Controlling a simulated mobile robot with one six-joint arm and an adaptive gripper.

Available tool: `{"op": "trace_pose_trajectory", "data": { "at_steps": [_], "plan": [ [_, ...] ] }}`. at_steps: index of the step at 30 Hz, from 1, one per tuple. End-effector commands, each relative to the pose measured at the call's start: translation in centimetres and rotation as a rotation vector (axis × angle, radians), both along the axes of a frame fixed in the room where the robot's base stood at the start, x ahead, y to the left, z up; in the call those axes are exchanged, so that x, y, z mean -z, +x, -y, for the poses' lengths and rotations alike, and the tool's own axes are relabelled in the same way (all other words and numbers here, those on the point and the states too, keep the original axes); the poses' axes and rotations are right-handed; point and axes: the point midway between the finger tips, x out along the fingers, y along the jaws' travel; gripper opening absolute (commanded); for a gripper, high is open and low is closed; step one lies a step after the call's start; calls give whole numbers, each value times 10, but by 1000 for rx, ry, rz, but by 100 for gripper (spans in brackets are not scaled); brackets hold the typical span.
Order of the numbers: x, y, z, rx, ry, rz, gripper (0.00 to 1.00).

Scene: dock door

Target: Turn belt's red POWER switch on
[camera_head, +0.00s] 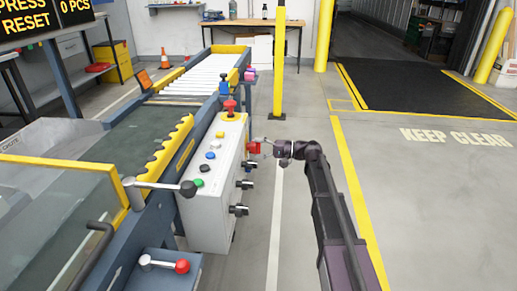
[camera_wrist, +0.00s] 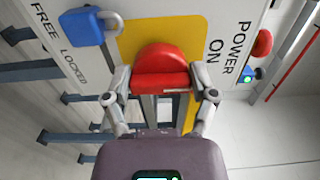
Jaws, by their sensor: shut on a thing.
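The red POWER switch (camera_head: 254,148) is on the end of the white control cabinet (camera_head: 212,180), facing my arm. In the wrist view its red handle (camera_wrist: 162,80) stands on a yellow plate (camera_wrist: 138,38), with the words POWER and ON printed to the right. My gripper (camera_wrist: 164,92) has a finger on each side of the handle and is shut on it. The handle's bar lies across the picture between the fingers. In the head view my gripper (camera_head: 263,147) reaches the switch from the right. The lower part of the plate is hidden by my gripper.
A blue padlock (camera_wrist: 88,26) hangs left of the switch near the words FREE and LOCKED. A small green light (camera_wrist: 247,76) glows at the right. Black knobs (camera_head: 246,184) stick out of the cabinet below the switch. The floor right of my arm is clear.

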Motion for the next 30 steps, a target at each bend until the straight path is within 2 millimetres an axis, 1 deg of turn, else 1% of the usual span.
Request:
{"op": "trace_pose_trajectory", "data": {
  "at_steps": [6, 16, 17, 18, 19, 30],
  "plan": [
    [0, 0, -2, -2, 0, 35, 26],
    [0, 0, -2, -2, -1, 36, 26],
    [0, 0, -2, -2, -1, 36, 80],
    [0, 0, -2, -2, -1, 36, 92],
    [0, 0, -2, -2, -1, 36, 100],
    [0, 0, 0, 0, -1, 35, 100]
  ]
}}
